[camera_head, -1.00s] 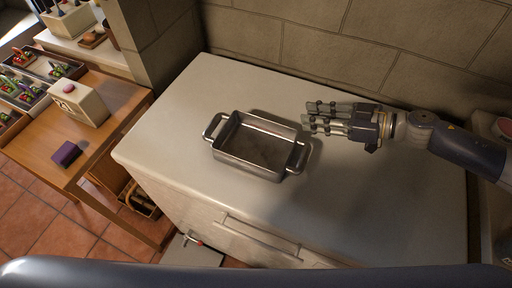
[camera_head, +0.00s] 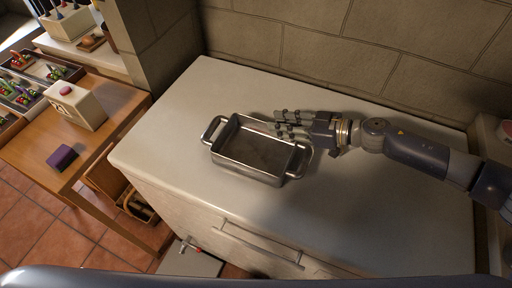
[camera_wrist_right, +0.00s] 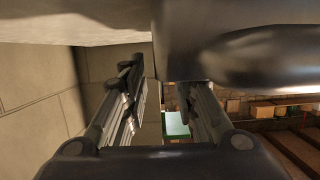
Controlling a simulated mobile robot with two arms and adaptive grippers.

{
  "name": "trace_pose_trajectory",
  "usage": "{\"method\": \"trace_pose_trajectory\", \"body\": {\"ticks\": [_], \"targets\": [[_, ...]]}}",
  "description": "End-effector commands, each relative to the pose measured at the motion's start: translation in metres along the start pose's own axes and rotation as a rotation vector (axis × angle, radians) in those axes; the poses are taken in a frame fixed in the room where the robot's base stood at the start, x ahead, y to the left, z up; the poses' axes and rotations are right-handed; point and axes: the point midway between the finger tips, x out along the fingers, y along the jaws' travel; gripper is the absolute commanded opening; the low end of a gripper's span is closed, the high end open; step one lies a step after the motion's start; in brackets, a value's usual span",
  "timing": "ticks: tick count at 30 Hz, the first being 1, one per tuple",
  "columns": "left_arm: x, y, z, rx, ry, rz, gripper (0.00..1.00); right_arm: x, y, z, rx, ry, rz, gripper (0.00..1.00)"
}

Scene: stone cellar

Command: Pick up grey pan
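The grey pan (camera_head: 245,173) is a rectangular metal pan with a loop handle at its left and right ends. It sits upright and empty on the white countertop (camera_head: 375,218). My right gripper (camera_head: 277,124) is open, its fingers pointing left above the pan's far right rim and partly hiding it. I cannot tell whether they touch the pan. In the right wrist view my two fingers (camera_wrist_right: 165,110) stand apart with a gap between them. A large dark grey shape at the top right of that view may be the pan. My left gripper is out of view.
A stone block wall (camera_head: 330,50) stands close behind the countertop. A wooden table (camera_head: 110,128) at the left holds a cream box (camera_head: 78,105), a purple block (camera_head: 62,157) and trays of small items. The countertop's right side is free apart from my right arm.

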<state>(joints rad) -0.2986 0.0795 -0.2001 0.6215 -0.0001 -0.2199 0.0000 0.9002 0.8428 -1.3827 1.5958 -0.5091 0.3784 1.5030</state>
Motion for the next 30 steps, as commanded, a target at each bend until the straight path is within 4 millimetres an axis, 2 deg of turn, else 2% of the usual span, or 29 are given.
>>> {"method": "trace_pose_trajectory", "body": {"ticks": [3,6,14,15,18,30], "targets": [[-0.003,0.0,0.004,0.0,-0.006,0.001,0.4,0.019,-0.001,-0.001,0.001,0.002,-0.002,0.27],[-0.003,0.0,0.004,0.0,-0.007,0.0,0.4,0.028,-0.001,0.0,0.001,0.002,-0.001,0.27],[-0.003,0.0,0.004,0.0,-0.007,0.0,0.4,0.031,-0.001,0.001,0.001,0.001,0.001,0.27],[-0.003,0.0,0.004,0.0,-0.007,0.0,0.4,0.031,-0.001,0.001,0.001,0.001,0.001,0.22],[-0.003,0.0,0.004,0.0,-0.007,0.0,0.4,0.031,-0.001,0.001,0.001,0.001,0.001,0.0],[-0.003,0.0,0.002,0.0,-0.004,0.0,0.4,0.031,-0.001,-0.001,0.001,0.003,0.0,0.0]]}}
